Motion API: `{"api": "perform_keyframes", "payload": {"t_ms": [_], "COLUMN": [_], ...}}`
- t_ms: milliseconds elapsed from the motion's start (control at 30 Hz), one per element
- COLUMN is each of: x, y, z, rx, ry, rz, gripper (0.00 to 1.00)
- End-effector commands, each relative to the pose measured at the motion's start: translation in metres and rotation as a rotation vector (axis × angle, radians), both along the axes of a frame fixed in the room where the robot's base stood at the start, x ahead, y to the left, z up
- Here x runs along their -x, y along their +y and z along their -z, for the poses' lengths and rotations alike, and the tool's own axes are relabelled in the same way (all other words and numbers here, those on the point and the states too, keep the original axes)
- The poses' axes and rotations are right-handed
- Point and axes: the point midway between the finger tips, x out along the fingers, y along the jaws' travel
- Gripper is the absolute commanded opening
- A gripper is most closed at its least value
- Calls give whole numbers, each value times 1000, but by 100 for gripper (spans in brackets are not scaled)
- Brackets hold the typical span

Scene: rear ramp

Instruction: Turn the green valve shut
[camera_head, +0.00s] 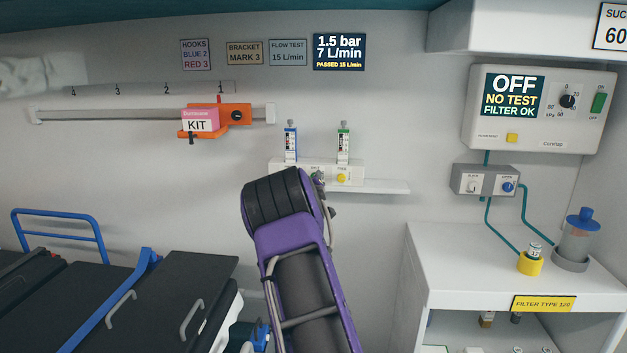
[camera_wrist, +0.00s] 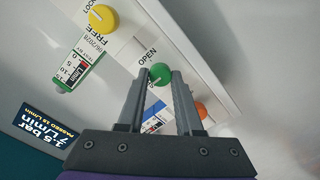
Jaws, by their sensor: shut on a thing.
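The green valve (camera_wrist: 160,73) is a small round knob on a white panel (camera_head: 357,173), next to a printed OPEN label in the wrist view. My gripper (camera_wrist: 161,77) has its two grey fingertips on either side of the knob, shut on it. Its pointer direction is too small to tell. In the head view my purple and black arm hides the valve and most of the gripper. A yellow knob (camera_wrist: 102,18) with LOCK and FREE labels sits beside it; it also shows in the head view (camera_head: 341,178).
Blue (camera_head: 290,142) and green (camera_head: 343,143) flow meters stand on the panel, close to my gripper. An orange knob (camera_wrist: 200,109) lies beside the right finger. A wall display (camera_head: 339,52) reads 1.5 bar, 7 L/min. A stretcher (camera_head: 150,300) is at lower left.

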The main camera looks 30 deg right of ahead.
Motion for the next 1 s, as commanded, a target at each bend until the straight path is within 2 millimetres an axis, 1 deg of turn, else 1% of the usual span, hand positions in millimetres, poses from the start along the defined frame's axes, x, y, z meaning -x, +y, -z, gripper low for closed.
{"api": "perform_keyframes", "payload": {"t_ms": [33, 100, 200, 500, 667, 767, 1000], "x": [1, 1, 1, 1, 8, 19, 53], "y": [-1, -1, -1, 0, 7, 15, 41], "z": [2, 2, 1, 1, -1, -2, -4], "rx": [-2, -2, -2, -2, -1, -2, -4], "ry": [3, 3, 2, 1, -1, -1, 0], "rz": [2, 2, 1, 0, 0, -1, -1], "gripper": [36, 49, 64, 64, 64, 64, 64]}}
